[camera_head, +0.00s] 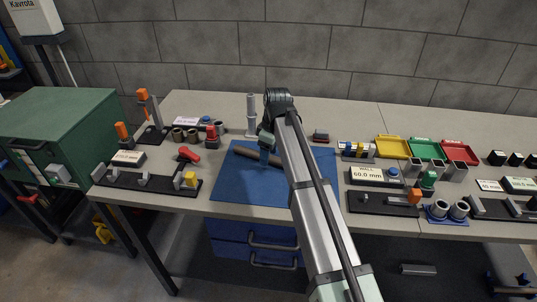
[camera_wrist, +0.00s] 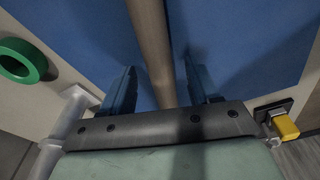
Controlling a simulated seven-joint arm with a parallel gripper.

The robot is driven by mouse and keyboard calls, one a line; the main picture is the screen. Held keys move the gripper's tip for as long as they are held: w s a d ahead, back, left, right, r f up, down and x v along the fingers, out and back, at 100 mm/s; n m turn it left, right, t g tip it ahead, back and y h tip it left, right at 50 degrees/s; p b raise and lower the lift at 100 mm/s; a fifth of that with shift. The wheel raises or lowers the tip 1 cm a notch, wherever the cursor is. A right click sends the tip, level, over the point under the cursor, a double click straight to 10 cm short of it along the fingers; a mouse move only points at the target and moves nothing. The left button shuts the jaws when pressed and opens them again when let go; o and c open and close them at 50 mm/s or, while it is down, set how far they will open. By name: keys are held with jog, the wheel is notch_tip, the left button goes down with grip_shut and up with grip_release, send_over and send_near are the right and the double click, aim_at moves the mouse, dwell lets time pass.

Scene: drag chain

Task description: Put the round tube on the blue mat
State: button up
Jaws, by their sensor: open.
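The blue mat (camera_head: 235,183) lies flat near the table's front edge, left of my arm; it also fills much of the wrist view (camera_wrist: 85,30). A brownish round tube (camera_head: 246,152) lies over the far part of the mat, slightly slanted. In the wrist view the tube (camera_wrist: 151,40) runs between my two blue fingers. My gripper (camera_head: 266,157) is open above the mat with a finger on each side of the tube (camera_wrist: 163,85). Gaps show between the fingers and the tube. My gripper hides part of the tube in the head view.
A grey upright post (camera_head: 251,115) stands behind the mat. A black board with blocks (camera_head: 150,182) and a red part (camera_head: 188,154) lie to the left. Labelled stands (camera_head: 378,176) and coloured trays (camera_head: 425,148) fill the right. The mat's front is clear.

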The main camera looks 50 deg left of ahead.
notch_tip(320, 180, up, 13)
jog(key=d, duration=0.1)
jog(key=shift+w+d, duration=0.2)
jog(key=shift+w, duration=0.15)
jog(key=shift+w+f, duration=0.1)
dwell(0.4)
